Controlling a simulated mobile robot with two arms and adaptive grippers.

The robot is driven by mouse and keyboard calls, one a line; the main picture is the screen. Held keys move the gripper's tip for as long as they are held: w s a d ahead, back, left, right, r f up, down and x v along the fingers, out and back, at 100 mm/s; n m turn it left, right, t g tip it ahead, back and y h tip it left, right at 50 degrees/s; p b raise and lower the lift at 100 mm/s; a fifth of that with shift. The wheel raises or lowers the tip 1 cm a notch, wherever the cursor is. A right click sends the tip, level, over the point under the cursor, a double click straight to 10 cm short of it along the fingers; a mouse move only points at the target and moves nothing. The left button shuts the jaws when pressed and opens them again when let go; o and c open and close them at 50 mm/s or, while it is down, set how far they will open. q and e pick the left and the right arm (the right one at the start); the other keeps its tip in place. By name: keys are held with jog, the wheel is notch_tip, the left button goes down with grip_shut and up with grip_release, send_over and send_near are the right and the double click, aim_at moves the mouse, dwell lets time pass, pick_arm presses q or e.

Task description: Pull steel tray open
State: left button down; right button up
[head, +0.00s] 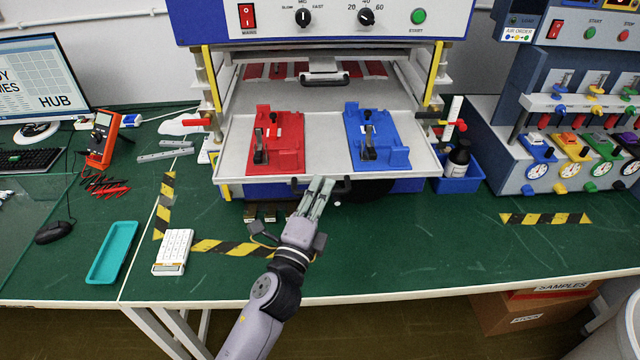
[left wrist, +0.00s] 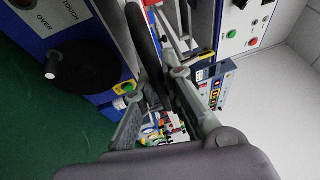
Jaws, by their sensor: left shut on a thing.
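The steel tray (head: 325,150) extends out of the front of the blue and white machine (head: 325,25). It carries a red fixture (head: 288,130) and a blue fixture (head: 385,145). A dark handle (head: 345,187) is on its front edge. My left gripper (head: 321,188) reaches up from below and is shut on this handle, its fingers hiding part of it. In the left wrist view, the fingers (left wrist: 160,95) close around a dark bar. My right gripper is not in view.
Another tray handle (head: 324,78) sits higher inside the machine.

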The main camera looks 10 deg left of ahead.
pick_arm(q)
jog(key=c, duration=1.7)
grip_release()
jog(key=shift+s, duration=0.1)
jog(key=shift+o, duration=0.2)
jog(key=d+v, duration=0.1)
jog(key=v, duration=0.6)
jog(key=shift+s+a, duration=0.3)
jog(key=shift+a, duration=0.2)
jog(key=shift+a+f, duration=0.1)
